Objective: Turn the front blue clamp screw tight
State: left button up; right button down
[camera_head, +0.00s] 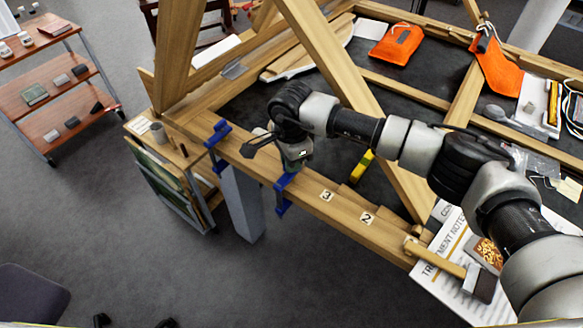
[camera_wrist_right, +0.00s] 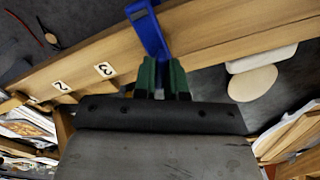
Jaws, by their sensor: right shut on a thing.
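The front blue clamp (camera_head: 284,192) sits on the front wooden beam (camera_head: 335,213), left of the labels 3 and 2. My right gripper (camera_head: 293,168) reaches down to the top of this clamp. In the right wrist view, the green fingers (camera_wrist_right: 163,76) are close together at the near end of the blue clamp (camera_wrist_right: 150,32) and shut on it. The part between the fingers, where the screw would be, is hidden. A second blue clamp (camera_head: 217,134) is on the same beam farther left, apart from my gripper. My left gripper is not in view.
A diagonal wooden brace (camera_head: 340,75) rises behind my right arm. A mallet (camera_head: 445,260) lies at the beam's right end by printed sheets (camera_head: 440,285). A yellow tool (camera_head: 361,167) lies behind the beam.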

jog(key=m+b, duration=0.1)
jog(key=m, duration=0.1)
jog(key=m+b, duration=0.1)
jog(key=b, duration=0.1)
jog(key=shift+f+m, duration=0.2)
jog(key=shift+m, duration=0.2)
jog(key=m+b, duration=0.3)
jog(key=shift+m, duration=0.3)
jog(key=m+b, duration=0.2)
jog(key=m, duration=0.1)
jog(key=shift+m+b, duration=0.4)
jog(key=m+b, duration=0.2)
jog(key=m, duration=0.1)
jog(key=shift+r+m, duration=0.1)
jog(key=shift+m, duration=0.2)
jog(key=m+b, duration=0.2)
jog(key=m, duration=0.1)
jog(key=shift+m, duration=0.3)
jog(key=m+b, duration=0.2)
jog(key=m, duration=0.1)
jog(key=shift+r+m, duration=0.1)
jog(key=shift+m, duration=0.2)
jog(key=m+b, duration=0.1)
jog(key=m, duration=0.3)
jog(key=shift+b, duration=0.3)
jog(key=shift+r+m+b, duration=0.1)
jog(key=shift+m+b, duration=0.4)
jog(key=shift+m, duration=1.2)
jog(key=shift+w, duration=0.1)
